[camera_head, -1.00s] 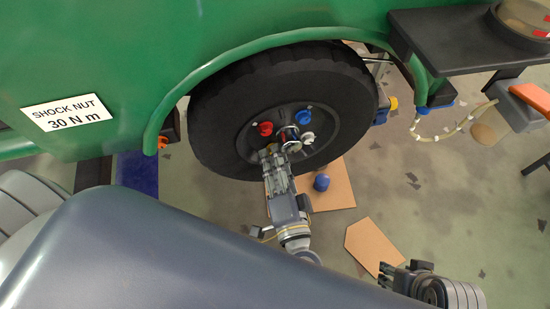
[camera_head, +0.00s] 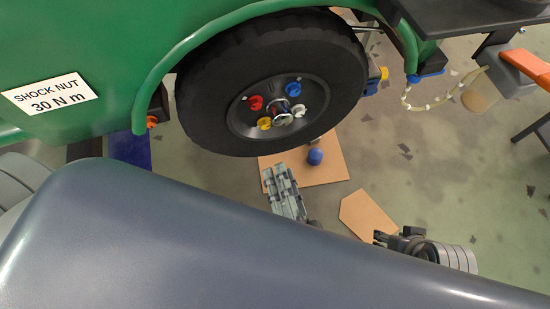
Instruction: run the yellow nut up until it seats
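The yellow nut (camera_head: 264,123) is on the lower left of the wheel hub (camera_head: 240,117), on its stud. I cannot tell from here whether it touches the hub face. Red (camera_head: 256,103), blue (camera_head: 292,89) and white (camera_head: 299,110) nuts sit around the same hub. My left gripper (camera_head: 275,170) is below the wheel, apart from the yellow nut, with its fingers pointing up. Nothing shows between its fingertips, and the gap between them is too small to judge. My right gripper (camera_head: 379,238) is at the lower right, far from the wheel and partly hidden.
The black tyre (camera_head: 205,95) sits under the green fender (camera_head: 190,55). A blue ball-like part (camera_head: 315,157) rests on a tan board (camera_head: 330,170), with another tan board (camera_head: 365,215) nearby. The floor at right is mostly clear.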

